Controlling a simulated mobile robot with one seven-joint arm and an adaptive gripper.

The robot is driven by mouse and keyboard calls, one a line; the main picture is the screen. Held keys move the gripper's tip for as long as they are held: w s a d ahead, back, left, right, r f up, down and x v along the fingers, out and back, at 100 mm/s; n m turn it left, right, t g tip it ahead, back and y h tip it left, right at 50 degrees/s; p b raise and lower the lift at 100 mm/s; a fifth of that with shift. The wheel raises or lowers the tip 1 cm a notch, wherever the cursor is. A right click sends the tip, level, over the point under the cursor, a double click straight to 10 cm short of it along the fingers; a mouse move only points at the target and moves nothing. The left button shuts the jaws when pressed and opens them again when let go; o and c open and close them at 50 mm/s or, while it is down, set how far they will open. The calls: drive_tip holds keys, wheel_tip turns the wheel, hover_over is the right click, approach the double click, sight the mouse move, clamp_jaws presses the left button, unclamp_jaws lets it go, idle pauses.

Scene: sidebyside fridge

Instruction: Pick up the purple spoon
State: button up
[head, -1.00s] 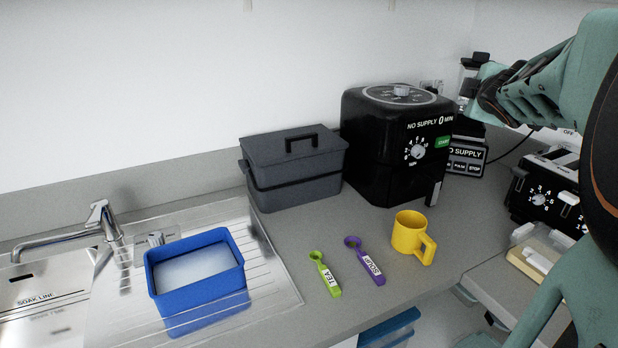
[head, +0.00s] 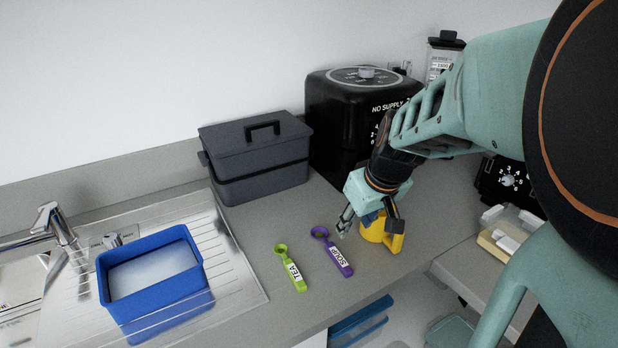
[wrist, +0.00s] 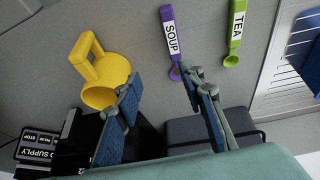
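The purple spoon (head: 332,252), labelled SOUP, lies flat on the grey counter between the green TEA spoon and the yellow mug. In the wrist view the purple spoon (wrist: 171,42) shows with its round bowl close to one fingertip; I cannot tell whether they touch. My gripper (head: 369,222) is open and empty, over the counter in front of the mug and to the right of the spoon. Its two fingers (wrist: 165,98) are wide apart in the wrist view.
The yellow mug (head: 376,233) stands right by the gripper, partly hidden by it. The green spoon (head: 290,268) lies left of the purple one. A dark lidded box (head: 260,160) and black air fryer (head: 340,118) stand behind. A blue tub (head: 152,282) sits on the sink drainer.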

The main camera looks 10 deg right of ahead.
sight(334, 250)
drive_tip(key=shift+g+y, duration=0.3)
drive_tip(key=f, duration=0.1)
drive_tip(key=a+f, duration=0.1)
drive_tip(key=f, duration=0.1)
drive_tip(key=a+f, duration=0.1)
drive_tip(key=f, duration=0.1)
drive_tip(key=shift+w+a, duration=0.25)
drive_tip(key=shift+w, duration=0.1)
drive_tip(key=shift+w+x, duration=0.2)
drive_tip(key=shift+x, duration=1.35)
drive_tip(key=shift+w+x, duration=0.15)
drive_tip(key=shift+x, duration=1.35)
drive_tip(key=shift+c, duration=0.3)
clamp_jaws()
